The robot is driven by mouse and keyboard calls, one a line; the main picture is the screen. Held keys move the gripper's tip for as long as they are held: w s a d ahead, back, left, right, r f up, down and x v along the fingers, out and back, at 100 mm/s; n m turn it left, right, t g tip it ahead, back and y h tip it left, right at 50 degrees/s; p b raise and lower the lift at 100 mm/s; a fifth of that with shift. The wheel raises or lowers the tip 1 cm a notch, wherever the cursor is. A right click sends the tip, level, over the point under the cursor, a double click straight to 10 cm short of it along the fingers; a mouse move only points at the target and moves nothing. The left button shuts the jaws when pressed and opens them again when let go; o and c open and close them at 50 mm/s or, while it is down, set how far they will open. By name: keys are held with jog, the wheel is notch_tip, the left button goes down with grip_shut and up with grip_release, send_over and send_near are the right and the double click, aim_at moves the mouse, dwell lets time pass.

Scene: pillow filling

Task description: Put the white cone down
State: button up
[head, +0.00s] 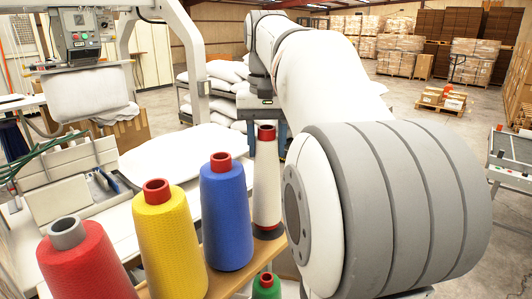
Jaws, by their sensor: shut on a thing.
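The white cone (267,185) is upright, with a red top and a dark base, right of the blue cone and beside my large arm link. My gripper (265,121) is small and partly hard to make out at the end of my arm, just over the cone's red top. It is shut on the white cone from above. The cone's base is close to the wooden shelf (216,258); I cannot tell whether it touches the board.
A blue cone (227,215), a yellow cone (170,240) and a red cone (86,262) stand in a row to the left. A green cone (266,287) is lower in front. A white table (130,222) with a pillow (175,152) lies behind them.

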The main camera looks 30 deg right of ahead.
jog(key=shift+s+f, duration=0.1)
jog(key=shift+f, duration=0.65)
jog(key=shift+f, duration=0.2)
jog(key=o, duration=1.3)
jog(key=shift+r, duration=0.1)
jog(key=shift+c, duration=0.2)
notch_tip(320, 180, up, 12)
jog(key=shift+r+p, duration=0.15)
jog(key=shift+p, duration=0.4)
